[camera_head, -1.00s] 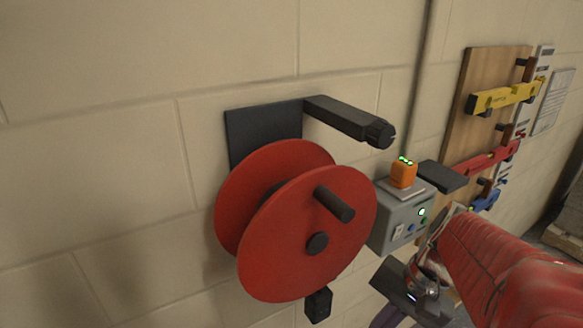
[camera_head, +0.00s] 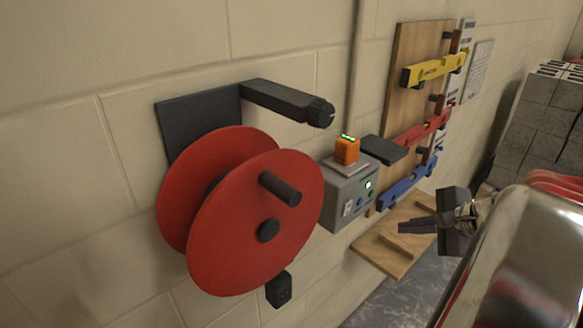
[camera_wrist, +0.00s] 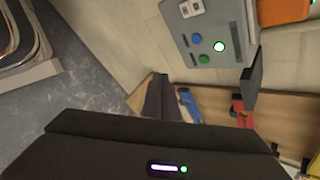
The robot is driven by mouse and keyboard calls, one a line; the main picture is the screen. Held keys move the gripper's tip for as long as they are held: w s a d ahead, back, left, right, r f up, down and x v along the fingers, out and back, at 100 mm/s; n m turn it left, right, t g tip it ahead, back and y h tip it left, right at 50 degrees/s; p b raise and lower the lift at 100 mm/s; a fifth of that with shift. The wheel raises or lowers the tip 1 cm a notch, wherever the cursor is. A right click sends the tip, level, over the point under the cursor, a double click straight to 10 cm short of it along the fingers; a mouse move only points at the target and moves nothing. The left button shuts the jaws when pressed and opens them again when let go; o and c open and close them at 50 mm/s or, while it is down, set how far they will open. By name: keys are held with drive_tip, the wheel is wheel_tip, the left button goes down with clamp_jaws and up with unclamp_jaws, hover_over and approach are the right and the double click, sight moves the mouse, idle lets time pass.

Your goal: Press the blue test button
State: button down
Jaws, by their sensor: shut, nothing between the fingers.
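The blue test button (camera_head: 360,200) is a small round button on the front of a grey wall box (camera_head: 343,203). In the wrist view the blue button (camera_wrist: 196,38) is at the upper middle, beside a green button (camera_wrist: 204,59) and a lit green lamp (camera_wrist: 219,46). My gripper (camera_head: 402,227) is right of the box and slightly lower in the head view. Its dark fingers are closed together and empty. In the wrist view my gripper (camera_wrist: 160,82) appears below the box, apart from the button. Nothing hides the button.
A red reel (camera_head: 245,235) with a handle juts from the wall at left. An orange unit (camera_head: 347,150) sits atop the box. Yellow (camera_head: 435,69), red (camera_head: 425,128) and blue (camera_head: 407,186) levels hang on a wooden board. Grey blocks (camera_head: 540,125) are stacked at right.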

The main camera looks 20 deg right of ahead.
sight(360, 202)
idle(0.3)
drive_tip(key=w+a, duration=0.3)
drive_tip(key=w, duration=0.5)
idle(0.4)
drive_tip(key=shift+w+a, duration=0.1)
drive_tip(key=shift+w, duration=0.15)
idle(1.8)
drive_tip(key=shift+w, duration=0.35)
drive_tip(key=shift+w+a, duration=0.2)
drive_tip(key=shift+w, duration=0.15)
idle(0.8)
drive_tip(key=shift+s, duration=0.1)
drive_tip(key=shift+s+d, duration=0.25)
drive_tip(key=shift+s, duration=0.4)
idle(0.4)
